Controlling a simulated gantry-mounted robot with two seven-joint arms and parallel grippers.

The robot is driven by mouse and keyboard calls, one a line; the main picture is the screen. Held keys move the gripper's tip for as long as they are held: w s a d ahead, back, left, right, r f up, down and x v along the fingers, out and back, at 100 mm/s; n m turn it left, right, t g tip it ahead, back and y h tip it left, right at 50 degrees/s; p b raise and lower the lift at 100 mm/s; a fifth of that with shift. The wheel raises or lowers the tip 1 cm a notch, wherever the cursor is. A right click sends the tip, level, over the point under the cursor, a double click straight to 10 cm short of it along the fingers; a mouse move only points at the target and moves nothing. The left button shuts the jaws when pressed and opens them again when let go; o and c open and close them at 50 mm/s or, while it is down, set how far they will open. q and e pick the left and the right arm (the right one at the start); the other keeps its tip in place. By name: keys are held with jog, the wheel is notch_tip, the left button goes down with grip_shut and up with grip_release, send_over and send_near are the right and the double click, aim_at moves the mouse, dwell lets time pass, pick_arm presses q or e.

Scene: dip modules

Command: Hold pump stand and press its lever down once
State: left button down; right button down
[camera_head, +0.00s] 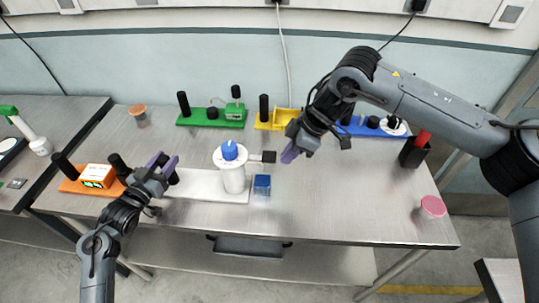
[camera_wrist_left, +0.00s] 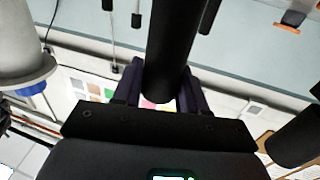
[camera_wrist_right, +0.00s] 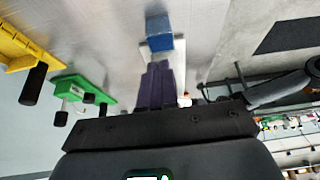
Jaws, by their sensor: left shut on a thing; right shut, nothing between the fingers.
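The white pump stand has a flat base (camera_head: 205,185), a white cylinder (camera_head: 235,180) and a blue cap (camera_head: 229,150). A black-ended lever (camera_head: 265,156) sticks out to the right near the cylinder's top. My left gripper (camera_head: 165,168) is shut on the stand's black post (camera_head: 174,179) at the left end of the base; the post (camera_wrist_left: 167,60) stands between the fingers in the left wrist view. My right gripper (camera_head: 290,154) is shut and empty, to the right of the lever and apart from it. Its closed fingers show in the right wrist view (camera_wrist_right: 154,85).
A blue block (camera_head: 262,185) sits by the stand's right end. An orange module (camera_head: 97,176) stands left; green (camera_head: 212,117), yellow (camera_head: 277,119) and blue (camera_head: 365,128) modules line the back. A pink-topped container (camera_head: 433,206) stands right.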

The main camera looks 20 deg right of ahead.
jog(key=shift+r, duration=0.15)
jog(key=v, duration=1.1)
jog(key=shift+d+r, duration=0.15)
jog(key=shift+r, duration=0.15)
pick_arm(q)
jog(key=c, duration=0.7)
grip_release()
jog(key=shift+o, duration=0.2)
jog(key=shift+r, duration=0.1)
pick_arm(e)
jog(key=shift+r, duration=0.1)
pick_arm(q)
notch_tip(320, 180, up, 7)
jog(key=p, duration=0.7)
jog(key=shift+r, duration=0.2)
pick_arm(e)
notch_tip(320, 180, up, 7)
